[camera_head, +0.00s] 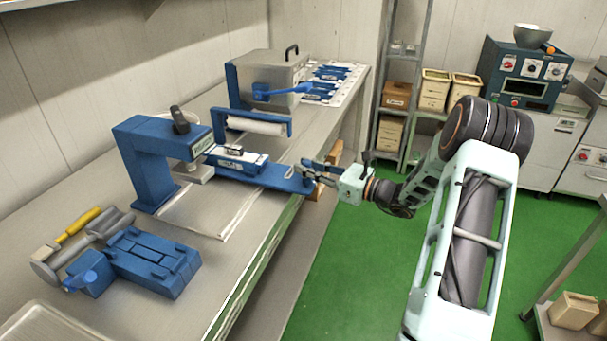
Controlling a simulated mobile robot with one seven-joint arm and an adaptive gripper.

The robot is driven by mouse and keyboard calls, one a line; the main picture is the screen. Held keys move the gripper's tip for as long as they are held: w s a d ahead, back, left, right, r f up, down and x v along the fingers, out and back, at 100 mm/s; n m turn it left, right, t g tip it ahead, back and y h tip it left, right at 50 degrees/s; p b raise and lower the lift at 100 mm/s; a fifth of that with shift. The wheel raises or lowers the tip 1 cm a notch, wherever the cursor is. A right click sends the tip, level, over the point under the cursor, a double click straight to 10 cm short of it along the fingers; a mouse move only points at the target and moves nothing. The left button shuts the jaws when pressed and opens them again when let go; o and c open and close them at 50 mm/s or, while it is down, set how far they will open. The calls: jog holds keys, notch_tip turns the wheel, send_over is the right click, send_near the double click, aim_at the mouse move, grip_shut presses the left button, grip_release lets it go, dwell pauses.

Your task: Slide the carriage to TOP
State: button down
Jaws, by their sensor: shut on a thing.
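A blue press-like stand (148,160) is on the steel bench at the left. A long blue slide (262,174) reaches right from it, past the bench's front edge. A small block with a white label (236,156) is on the slide; I cannot tell which part is the carriage. My gripper (311,171) comes in from the right and is shut at the slide's outer end. The exact part between the fingers is too small to make out. No TOP mark is readable.
A blue-handled white roller (256,125) is behind the slide. A steel box with a blue lever (272,78) stands farther back. A blue block fixture (150,262) lies at the front left. Shelving (405,100) stands beyond my arm. Green floor (340,290) is open right of the bench.

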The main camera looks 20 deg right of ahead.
jog(key=shift+w+d, duration=0.35)
jog(key=shift+w, duration=0.1)
jog(key=c, duration=1.8)
grip_release()
jog(key=shift+o, duration=0.2)
jog(key=v, duration=1.2)
